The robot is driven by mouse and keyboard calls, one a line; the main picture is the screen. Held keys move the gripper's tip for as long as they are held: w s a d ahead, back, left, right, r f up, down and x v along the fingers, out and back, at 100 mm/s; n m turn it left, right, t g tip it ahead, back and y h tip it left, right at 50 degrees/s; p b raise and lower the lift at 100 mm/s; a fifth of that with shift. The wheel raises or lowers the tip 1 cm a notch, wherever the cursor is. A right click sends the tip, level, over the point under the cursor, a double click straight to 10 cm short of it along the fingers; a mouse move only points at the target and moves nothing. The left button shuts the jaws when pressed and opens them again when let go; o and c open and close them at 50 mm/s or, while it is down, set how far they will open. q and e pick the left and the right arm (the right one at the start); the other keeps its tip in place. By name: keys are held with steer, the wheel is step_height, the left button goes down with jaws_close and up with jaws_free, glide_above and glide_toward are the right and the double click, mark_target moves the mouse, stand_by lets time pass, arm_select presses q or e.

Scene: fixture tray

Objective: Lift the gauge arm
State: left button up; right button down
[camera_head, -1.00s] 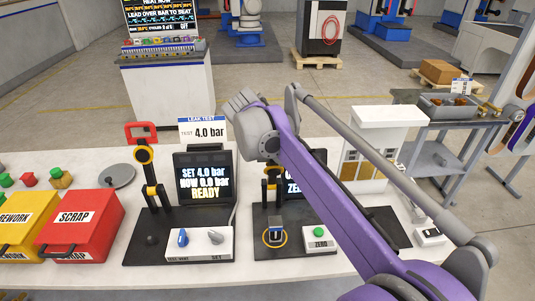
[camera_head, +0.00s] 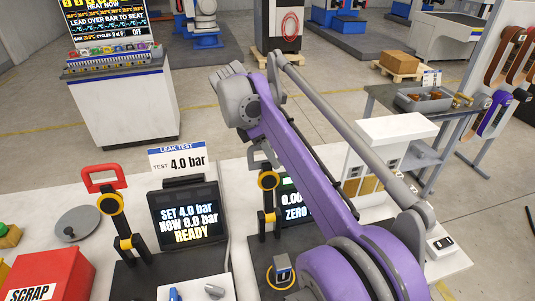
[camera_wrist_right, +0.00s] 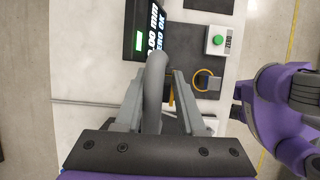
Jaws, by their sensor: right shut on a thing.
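The gauge arm (camera_head: 268,200) is a black post with yellow joints and a grey handle (camera_head: 262,157), left of the purple right arm. It stands upright beside the gauge screen (camera_head: 294,205), which is partly covered. In the right wrist view the curved grey handle (camera_wrist_right: 156,90) sits between the fingers of my right gripper (camera_wrist_right: 158,78), which is shut on it. A dark block (camera_head: 283,262) sits in a yellow ring on the gauge base, and also shows in the wrist view (camera_wrist_right: 208,83). My left gripper is not in view.
The leak tester with a red-handled lever (camera_head: 102,179) and its screen (camera_head: 188,219) stands left of the gauge. A red scrap bin (camera_head: 48,276) is at lower left. A green ZERO button (camera_wrist_right: 218,40) lies near the ring. A white cabinet (camera_head: 388,135) stands right.

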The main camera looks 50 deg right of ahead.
steer(key=shift+w, duration=0.1)
steer(key=c, duration=0.9)
jaws_free()
steer(key=shift+o, duration=0.7)
steer(key=shift+w+d+f, duration=0.1)
steer(key=shift+d, duration=0.05)
steer(key=p+v, duration=0.1)
steer(key=v, duration=1)
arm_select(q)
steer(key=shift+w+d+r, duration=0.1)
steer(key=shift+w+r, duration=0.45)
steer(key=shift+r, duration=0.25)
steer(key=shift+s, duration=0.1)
arm_select(e)
steer(key=shift+d+f, duration=0.1)
steer(key=shift+f, duration=0.05)
